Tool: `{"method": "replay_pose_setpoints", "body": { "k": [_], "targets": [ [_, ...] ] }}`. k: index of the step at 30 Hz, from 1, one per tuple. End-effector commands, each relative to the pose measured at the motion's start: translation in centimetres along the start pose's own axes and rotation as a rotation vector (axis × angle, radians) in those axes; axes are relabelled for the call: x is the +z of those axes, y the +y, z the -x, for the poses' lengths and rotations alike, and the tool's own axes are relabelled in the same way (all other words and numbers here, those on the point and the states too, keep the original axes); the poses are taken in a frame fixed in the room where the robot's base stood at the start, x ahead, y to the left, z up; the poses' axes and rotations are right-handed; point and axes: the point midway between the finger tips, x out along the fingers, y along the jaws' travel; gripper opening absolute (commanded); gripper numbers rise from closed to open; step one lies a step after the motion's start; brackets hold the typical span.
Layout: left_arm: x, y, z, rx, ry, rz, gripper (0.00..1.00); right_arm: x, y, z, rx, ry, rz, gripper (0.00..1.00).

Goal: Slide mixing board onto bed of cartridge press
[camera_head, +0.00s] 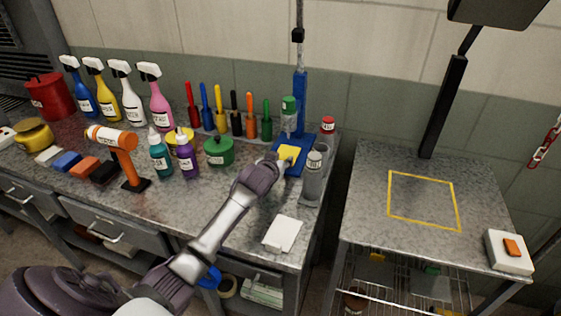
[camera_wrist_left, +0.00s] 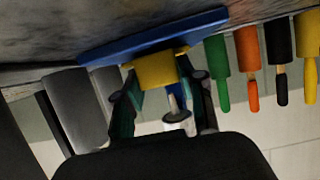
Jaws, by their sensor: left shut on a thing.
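The cartridge press is blue, with an upright column (camera_head: 300,100) and a low blue base (camera_head: 294,170) near the bench's right end. A small yellow slab (camera_head: 290,152), which looks to be the mixing board, is over the blue base. My left gripper (camera_head: 283,160) reaches it from the front left and is shut on it. In the left wrist view the yellow slab (camera_wrist_left: 156,70) is between the fingers (camera_wrist_left: 163,85), against or very close to the blue base (camera_wrist_left: 150,38). I cannot tell how far it rests on the bed. My right gripper is out of view.
A grey canister (camera_head: 312,178) and a red-capped tube (camera_head: 327,130) stand right of the press. A green-capped tube (camera_head: 289,115) is at the column. Bottles, a green pot (camera_head: 218,151) and tools line the left. A white square (camera_head: 283,234) lies on clear bench in front.

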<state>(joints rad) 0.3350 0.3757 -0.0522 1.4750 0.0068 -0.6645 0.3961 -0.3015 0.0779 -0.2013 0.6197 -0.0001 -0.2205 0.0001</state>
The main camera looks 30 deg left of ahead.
Motion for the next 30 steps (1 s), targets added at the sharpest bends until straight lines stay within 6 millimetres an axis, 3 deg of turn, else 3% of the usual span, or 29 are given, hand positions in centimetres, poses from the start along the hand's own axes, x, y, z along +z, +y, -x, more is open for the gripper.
{"method": "replay_pose_setpoints", "body": {
  "k": [15, 16, 21, 30],
  "targets": [
    [0.55, 0.0, -0.23, 0.0, 0.001, 0.001, 0.06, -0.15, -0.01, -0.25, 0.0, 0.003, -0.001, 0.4],
    [0.5, 0.0, -0.21, 0.0, 0.001, 0.001, 0.43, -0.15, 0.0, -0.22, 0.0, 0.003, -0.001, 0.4],
    [0.5, -0.01, -0.2, 0.0, 0.001, 0.0, 0.69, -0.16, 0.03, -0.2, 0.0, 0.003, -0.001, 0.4],
    [0.54, -0.02, -0.11, 0.0, 0.0, 0.0, 0.69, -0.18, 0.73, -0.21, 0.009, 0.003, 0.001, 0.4]
  ]
}}
